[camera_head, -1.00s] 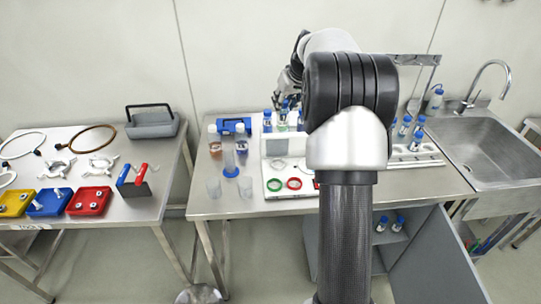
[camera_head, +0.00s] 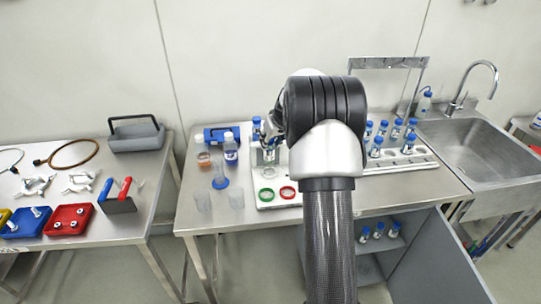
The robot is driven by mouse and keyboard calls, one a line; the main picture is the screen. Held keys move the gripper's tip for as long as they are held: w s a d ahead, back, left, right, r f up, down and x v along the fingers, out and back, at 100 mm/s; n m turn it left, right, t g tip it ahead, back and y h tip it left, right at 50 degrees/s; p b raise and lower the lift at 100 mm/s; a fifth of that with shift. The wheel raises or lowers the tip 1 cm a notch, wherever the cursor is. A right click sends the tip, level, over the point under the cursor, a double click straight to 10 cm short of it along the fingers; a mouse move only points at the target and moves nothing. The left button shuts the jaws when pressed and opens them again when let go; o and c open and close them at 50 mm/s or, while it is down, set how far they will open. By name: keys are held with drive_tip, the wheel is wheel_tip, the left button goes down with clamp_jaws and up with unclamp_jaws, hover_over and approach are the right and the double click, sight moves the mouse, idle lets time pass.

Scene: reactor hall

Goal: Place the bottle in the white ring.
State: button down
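My gripper (camera_head: 270,143) is small in view, low over the white board (camera_head: 264,206) on the middle table. It is partly hidden by my arm, and its fingers are too small to tell open from shut. A small pale shape at the fingertips may be a bottle, but this is unclear. The white ring is on the board just below the gripper and is mostly hidden. A green ring (camera_head: 266,196) and a red ring (camera_head: 288,192) lie along the board's front. A blue-capped bottle (camera_head: 256,127) stands behind the board, left of the gripper.
Left of the board are clear beakers (camera_head: 237,199), a blue-based cylinder (camera_head: 220,180) and two bottles. A sink (camera_head: 490,155) is at right; a grey tray (camera_head: 136,137) is on the left table.

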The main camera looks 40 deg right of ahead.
sight(272, 151)
wheel_tip(272, 151, down, 6)
drive_tip(key=shift+r+b, duration=0.15)
drive_tip(key=shift+b, duration=0.6)
drive_tip(key=shift+r, duration=0.15)
drive_tip(key=c, duration=1.2)
unclamp_jaws()
drive_tip(key=shift+o, duration=0.2)
